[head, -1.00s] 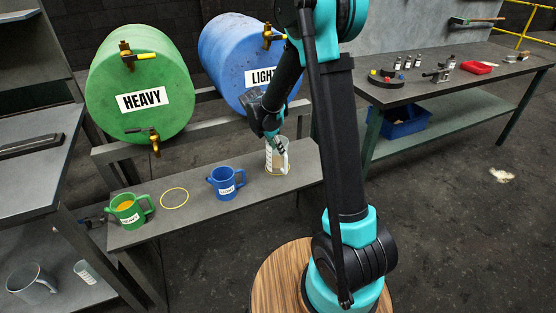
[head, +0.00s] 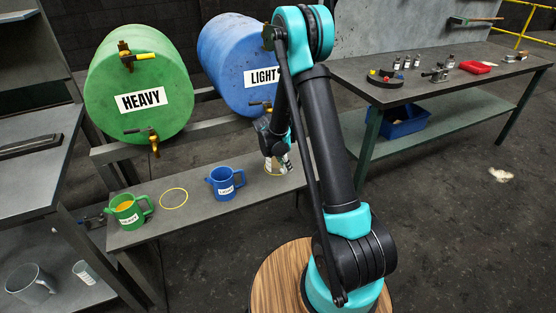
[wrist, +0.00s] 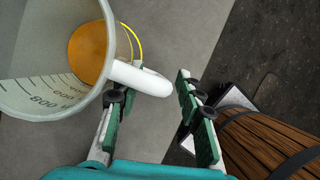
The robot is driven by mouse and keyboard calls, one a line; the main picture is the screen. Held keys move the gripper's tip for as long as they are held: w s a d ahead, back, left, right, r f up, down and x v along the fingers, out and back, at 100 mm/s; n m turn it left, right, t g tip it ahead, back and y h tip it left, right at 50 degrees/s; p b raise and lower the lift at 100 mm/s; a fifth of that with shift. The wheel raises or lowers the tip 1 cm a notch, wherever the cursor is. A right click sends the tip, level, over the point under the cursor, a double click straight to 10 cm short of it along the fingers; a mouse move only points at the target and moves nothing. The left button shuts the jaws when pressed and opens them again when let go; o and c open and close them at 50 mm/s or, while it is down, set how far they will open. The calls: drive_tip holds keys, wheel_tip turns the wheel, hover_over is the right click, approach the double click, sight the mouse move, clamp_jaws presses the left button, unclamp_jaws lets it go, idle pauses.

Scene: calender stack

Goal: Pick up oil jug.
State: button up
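A translucent measuring jug (wrist: 45,60) with a printed scale fills the upper left of the wrist view, with amber oil (wrist: 88,52) visible at its bottom. Its white handle (wrist: 142,78) points toward my gripper (wrist: 155,112). My gripper is open, with one finger on each side of the handle's end, and is not closed on it. In the head view, the jug (head: 270,170) stands at the right part of the bench, largely hidden by my gripper (head: 277,156). A blue jug (head: 222,184) and a green jug (head: 126,212) with amber oil stand farther left.
The narrow grey bench (head: 200,208) has a bare yellow ring (head: 173,199) between the green and blue jugs. Behind it are the green HEAVY drum (head: 140,75) and the blue LIGHT drum (head: 235,55). A workbench (head: 440,92) stands at right.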

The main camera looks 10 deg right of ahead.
drive_tip(key=shift+d+f, duration=0.1)
drive_tip(key=shift+f, duration=0.3)
clamp_jaws()
